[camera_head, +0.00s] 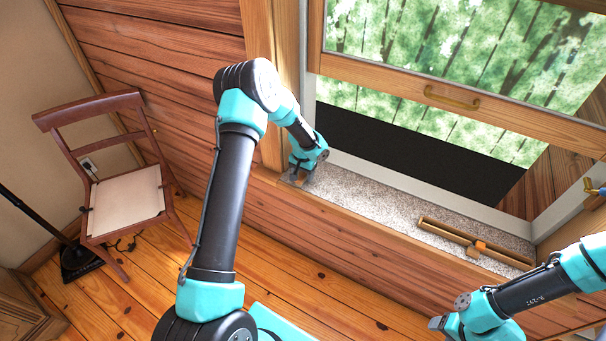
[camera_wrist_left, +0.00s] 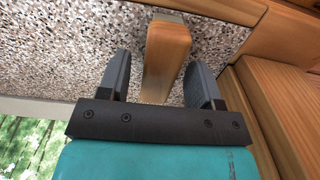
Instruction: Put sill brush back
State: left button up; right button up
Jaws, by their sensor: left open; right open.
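In the left wrist view, a wooden handle-like piece (camera_wrist_left: 167,55), which may be the sill brush, lies on the speckled sill (camera_wrist_left: 80,45). My left gripper (camera_wrist_left: 160,62) is open, with one finger on each side of this piece and a gap beside each finger. In the head view, my left gripper (camera_head: 299,179) is low over the left end of the sill (camera_head: 372,207) and mostly hides the piece. My right gripper (camera_head: 437,323) is open and empty, low at the right, away from the sill.
A long wooden tray or rail (camera_head: 447,232) with an orange-brown block (camera_head: 477,247) lies on the sill's right part. The window sash (camera_head: 455,95) is raised above a dark opening. The sill's middle is clear. A chair (camera_head: 125,203) stands at the left.

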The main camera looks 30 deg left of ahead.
aim_at(303, 173)
pick_arm(q)
notch_tip(303, 173, up, 12)
dwell(0.5)
dwell(0.5)
jog(key=shift+h, duration=0.9)
jog(key=s+d+f, duration=0.3)
jog(key=d+f, duration=0.1)
jog(key=s+d+f, duration=0.2)
jog(key=f, duration=0.1)
jog(key=shift+s+d, duration=0.1)
jog(key=shift+s, duration=0.2)
jog(key=s+d+f, duration=0.3)
jog(key=s, duration=0.4)
jog(key=s+d+f+n+h, duration=0.1)
jog(key=s+d, duration=0.3)
jog(key=s, duration=0.4)
jog(key=s+d+f+h, duration=0.1)
jog(key=s+d+f, duration=0.2)
jog(key=s, duration=0.5)
jog(key=shift+d+f+n+t, duration=0.15)
jog(key=shift+f+n+t, duration=0.2)
jog(key=shift+f, duration=0.5)
